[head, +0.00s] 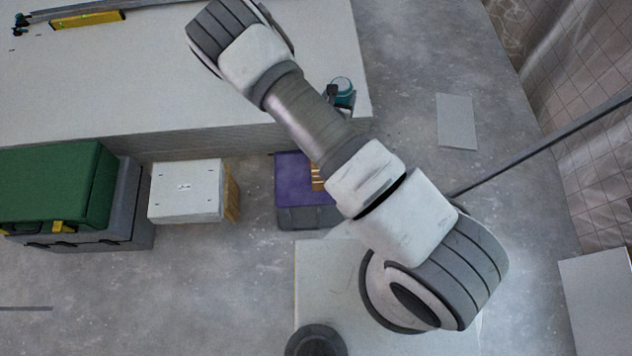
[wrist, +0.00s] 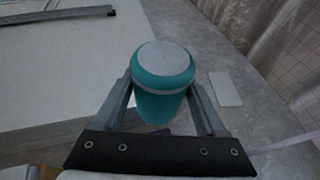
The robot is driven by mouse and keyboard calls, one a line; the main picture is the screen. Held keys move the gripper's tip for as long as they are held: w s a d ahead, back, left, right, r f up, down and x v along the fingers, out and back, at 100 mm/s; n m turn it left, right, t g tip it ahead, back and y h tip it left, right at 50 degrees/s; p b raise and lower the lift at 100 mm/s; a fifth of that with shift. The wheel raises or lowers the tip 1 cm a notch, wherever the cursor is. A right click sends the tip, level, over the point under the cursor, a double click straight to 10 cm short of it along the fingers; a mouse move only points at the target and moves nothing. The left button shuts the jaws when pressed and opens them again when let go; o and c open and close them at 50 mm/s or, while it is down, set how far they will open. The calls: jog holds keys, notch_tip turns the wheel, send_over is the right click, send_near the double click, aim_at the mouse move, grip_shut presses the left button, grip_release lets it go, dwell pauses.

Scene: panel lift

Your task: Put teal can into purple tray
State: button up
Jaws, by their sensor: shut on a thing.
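The teal can (wrist: 160,88) has a pale round lid and sits between the two fingers of my gripper (wrist: 165,108) in the wrist view. My gripper is shut on it. In the head view the can (head: 342,86) shows at the right end of the white panel stack, partly hidden by my gripper (head: 338,97). I cannot tell whether the can touches the stack. The purple tray (head: 290,178) is on a dark grey box below the stack's front edge. My arm hides the tray's right part.
A brown slatted thing (head: 317,177) shows at the tray. A white box (head: 186,190) and a green case (head: 55,185) stand to the left. The white panel stack (head: 150,85) fills the upper left. Bare floor lies to the right, with a loose pale sheet (head: 456,121).

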jog(key=s+a+f+n+y+b, duration=0.15)
jog(key=f+b, duration=0.25)
jog(key=f, duration=0.9)
jog(key=a+f+n+y+b, duration=0.2)
jog(key=a+f+y+b, duration=0.15)
jog(key=f, duration=0.85)
jog(key=h+b, duration=0.1)
jog(key=b, duration=0.5)
send_over(290, 172)
jog(key=shift+t, duration=0.3)
notch_tip(290, 172, down, 8)
jog(key=shift+r, duration=0.2)
jog(key=shift+f+b, duration=1.05)
jog(key=shift+f, duration=0.9)
jog(key=shift+f, duration=0.2)
jog(key=o, duration=1.5)
jog(key=shift+o, duration=0.2)
